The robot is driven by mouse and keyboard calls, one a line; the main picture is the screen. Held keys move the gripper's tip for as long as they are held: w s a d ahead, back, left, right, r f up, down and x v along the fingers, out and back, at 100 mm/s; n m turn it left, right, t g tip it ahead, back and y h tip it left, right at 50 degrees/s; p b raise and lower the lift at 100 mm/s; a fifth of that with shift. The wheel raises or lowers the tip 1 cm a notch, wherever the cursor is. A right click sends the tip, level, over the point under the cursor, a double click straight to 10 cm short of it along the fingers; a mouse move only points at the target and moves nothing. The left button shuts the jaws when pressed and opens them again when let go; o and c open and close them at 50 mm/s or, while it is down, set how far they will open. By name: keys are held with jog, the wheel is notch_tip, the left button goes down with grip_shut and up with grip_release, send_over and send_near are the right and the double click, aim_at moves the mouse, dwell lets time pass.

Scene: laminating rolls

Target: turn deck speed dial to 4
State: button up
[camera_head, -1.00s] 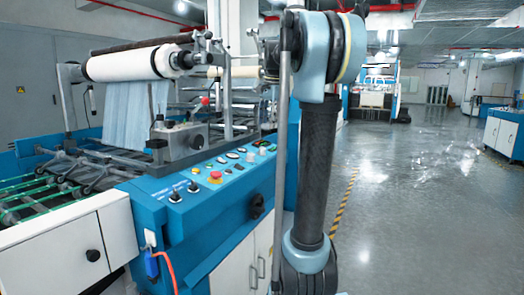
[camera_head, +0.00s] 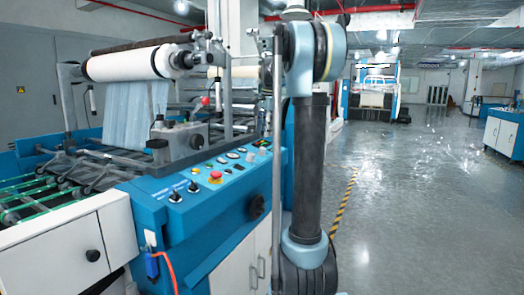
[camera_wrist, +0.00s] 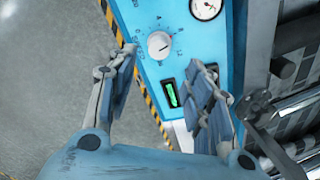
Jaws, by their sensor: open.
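In the wrist view, a round white dial (camera_wrist: 159,45) with a dark pointer mark sits on a blue panel (camera_wrist: 143,14). Small letters and marks ring it, too small to read surely, so I cannot tell its setting or confirm that it is the deck speed dial. My gripper (camera_wrist: 162,66) is open and empty, its two fingers spread on either side below the dial in the picture, with no contact visible. The head view shows the machine's blue control panel (camera_head: 153,205) with small dials (camera_head: 175,197); my gripper is not visible there.
In the wrist view, a green-lit switch (camera_wrist: 171,94) lies just below the dial, and a gauge (camera_wrist: 206,8) is above right. Metal rollers (camera_wrist: 299,102) are at the right. In the head view, a red button (camera_head: 215,175) sits on the panel; open floor (camera_head: 420,200) lies to the right.

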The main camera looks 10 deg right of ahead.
aim_at(263, 148)
jog(key=f, duration=0.3)
jog(key=w+f, duration=0.1)
jog(key=f, duration=0.5)
jog(key=shift+w+a+f, duration=0.2)
jog(key=shift+w+a, duration=0.1)
jog(key=shift+a, duration=0.05)
jog(key=shift+c, duration=0.2)
jog(key=c, duration=1)
